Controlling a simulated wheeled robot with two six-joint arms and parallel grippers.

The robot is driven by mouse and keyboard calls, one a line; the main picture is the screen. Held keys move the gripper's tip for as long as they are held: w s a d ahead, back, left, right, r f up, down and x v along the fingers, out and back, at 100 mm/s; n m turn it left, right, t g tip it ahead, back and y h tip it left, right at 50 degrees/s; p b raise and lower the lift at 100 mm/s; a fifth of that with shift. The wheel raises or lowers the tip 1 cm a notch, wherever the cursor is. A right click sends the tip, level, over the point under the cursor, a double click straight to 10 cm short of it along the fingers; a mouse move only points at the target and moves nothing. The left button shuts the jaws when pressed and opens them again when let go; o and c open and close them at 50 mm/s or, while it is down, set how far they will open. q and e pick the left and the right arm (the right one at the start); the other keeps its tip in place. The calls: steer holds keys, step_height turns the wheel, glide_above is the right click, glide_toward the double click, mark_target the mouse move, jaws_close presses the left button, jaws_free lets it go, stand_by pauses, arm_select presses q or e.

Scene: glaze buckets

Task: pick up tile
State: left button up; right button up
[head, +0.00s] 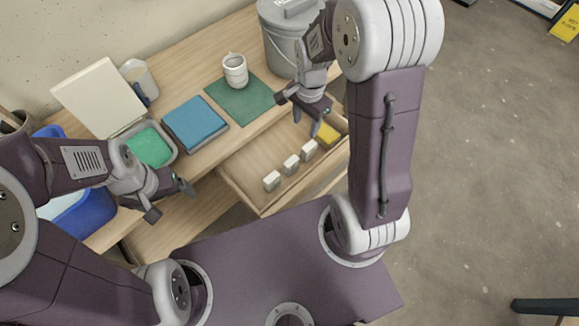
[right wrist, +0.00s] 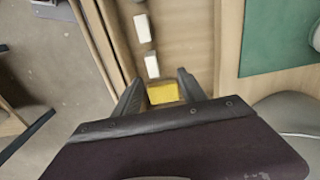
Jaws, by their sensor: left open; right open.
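Three small off-white blocks, which look like tiles, stand in a row in the open drawer: the near one (head: 272,181), the middle one (head: 291,165) and the far one (head: 308,151). Two pale blocks (right wrist: 143,27) (right wrist: 152,66) show in the right wrist view. A yellow block (head: 328,134) lies in the drawer beyond the row; it also shows in the right wrist view (right wrist: 163,93). My right gripper (head: 300,112) (right wrist: 160,80) is open and empty above the drawer's far end, with the yellow block seen between its fingers. My left gripper (head: 171,201) is open and empty, left of the drawer.
The wooden drawer (head: 236,190) stands pulled out under the table. On the table are a green mat (head: 252,105) with a white cup (head: 235,70), a grey bucket (head: 283,55), a blue square (head: 194,122), a tray of green glaze (head: 150,147) and a blue bin (head: 75,215).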

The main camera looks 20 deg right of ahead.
steer(key=b, duration=0.2)
glide_above(308, 144)
steer(key=f, duration=0.5)
steer(key=shift+a+f, duration=0.25)
steer(key=shift+f, duration=0.1)
steer(key=shift+d+f, duration=0.15)
steer(key=shift+d, duration=0.2)
steer(key=shift+a, duration=0.15)
step_height(308, 144, down, 3)
steer(key=shift+s+b, duration=0.1)
steer(key=shift+b, duration=0.95)
steer(key=shift+f, duration=0.35)
steer(key=f+b, duration=0.2)
steer(key=f, duration=0.1)
steer(key=f+b, duration=0.1)
steer(key=f, duration=0.1)
steer(key=shift+s+f, duration=0.1)
steer(key=shift+s, duration=0.15)
arm_select(q)
step_height(308, 144, down, 9)
steer(key=shift+d, duration=0.25)
